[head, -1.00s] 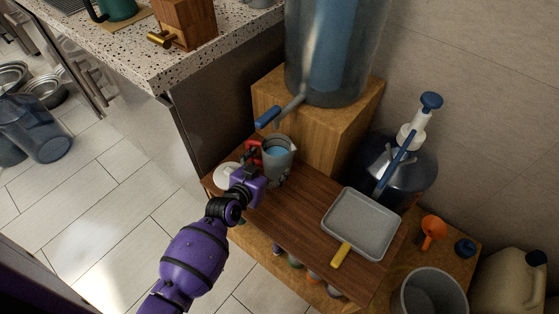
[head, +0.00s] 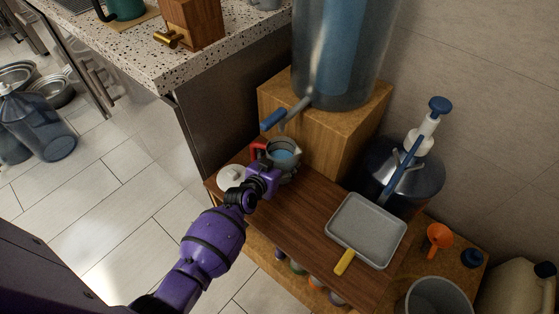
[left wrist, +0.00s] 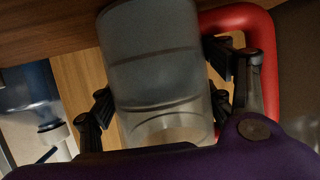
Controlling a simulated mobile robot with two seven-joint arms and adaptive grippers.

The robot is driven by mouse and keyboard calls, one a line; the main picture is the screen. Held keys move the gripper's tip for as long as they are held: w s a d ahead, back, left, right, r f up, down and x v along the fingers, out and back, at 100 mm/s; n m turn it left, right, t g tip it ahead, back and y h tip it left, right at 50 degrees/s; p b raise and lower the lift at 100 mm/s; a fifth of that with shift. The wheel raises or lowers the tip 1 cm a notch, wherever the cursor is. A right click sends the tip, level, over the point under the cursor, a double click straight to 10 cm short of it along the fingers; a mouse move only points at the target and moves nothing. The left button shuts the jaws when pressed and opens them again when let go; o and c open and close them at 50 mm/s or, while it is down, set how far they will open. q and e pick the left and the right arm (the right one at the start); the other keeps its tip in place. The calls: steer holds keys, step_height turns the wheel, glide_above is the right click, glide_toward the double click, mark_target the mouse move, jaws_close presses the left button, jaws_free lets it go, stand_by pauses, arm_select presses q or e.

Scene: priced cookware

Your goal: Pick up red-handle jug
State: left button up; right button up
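The red-handle jug (head: 286,157) is a grey see-through jug with blue contents. It stands on the brown wooden board below the tap, and its red handle (head: 258,149) points left. My left gripper (head: 268,178) is at the jug's near side. In the left wrist view the jug (left wrist: 152,60) fills the middle, between the two fingers of my left gripper (left wrist: 160,100). One finger is beside its left wall, the other lies between its body and the red handle. The fingers look open around it; firm contact cannot be made out. My right gripper is not in view.
A large blue water dispenser (head: 340,50) on a wooden block (head: 345,125) stands behind the jug, its blue tap handle (head: 273,119) just above. A white lid (head: 231,177) lies left. A grey square pan (head: 366,230) lies right on the board. A speckled counter (head: 165,75) rises behind left.

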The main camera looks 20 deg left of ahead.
arm_select(q)
steer(key=shift+w+r, duration=0.1)
steer(key=c, duration=0.8)
steer(key=shift+r, duration=0.1)
